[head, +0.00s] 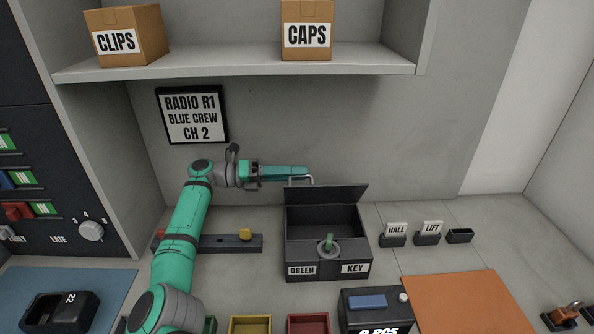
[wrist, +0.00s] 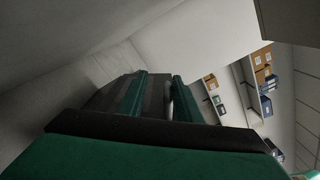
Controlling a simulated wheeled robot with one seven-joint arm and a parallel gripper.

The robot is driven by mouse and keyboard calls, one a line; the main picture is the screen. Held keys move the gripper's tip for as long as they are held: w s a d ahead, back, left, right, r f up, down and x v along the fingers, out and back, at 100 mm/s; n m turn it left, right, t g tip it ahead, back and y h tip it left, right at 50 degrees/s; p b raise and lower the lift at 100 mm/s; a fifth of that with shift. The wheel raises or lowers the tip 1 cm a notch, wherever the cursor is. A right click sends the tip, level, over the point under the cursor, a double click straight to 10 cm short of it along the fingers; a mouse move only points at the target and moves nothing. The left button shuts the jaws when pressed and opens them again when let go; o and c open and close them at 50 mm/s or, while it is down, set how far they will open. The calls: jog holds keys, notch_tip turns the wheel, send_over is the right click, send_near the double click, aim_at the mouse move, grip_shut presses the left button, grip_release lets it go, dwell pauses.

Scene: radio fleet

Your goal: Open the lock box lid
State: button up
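The lock box (head: 329,267) is dark grey, with a GREEN label and a KEY label on its front. Its lid (head: 335,194) stands raised, roughly upright, along the back, and the dark inside shows. A green key-like piece (head: 328,243) stands in a round grey collar at the box's front edge. A thin pale metal handle (head: 300,181) shows at the lid's upper left. My gripper (head: 306,173) is beside this handle, above the lid's left corner. In the wrist view, my gripper (wrist: 163,97) has its two green fingers apart; dark surface shows beside and between them.
HALL (head: 397,233) and LIFT (head: 432,231) holders stand right of the box. A black unit (head: 374,308) stands in front, beside an orange mat (head: 465,300). A shelf (head: 240,68) with CLIPS and CAPS boxes overhangs the back. A dark rail (head: 215,244) lies left of the box.

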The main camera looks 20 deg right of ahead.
jog(key=shift+r, duration=0.25)
jog(key=shift+a, duration=0.15)
jog(key=v, duration=1)
jog(key=shift+w+a, duration=0.1)
jog(key=shift+a, duration=0.05)
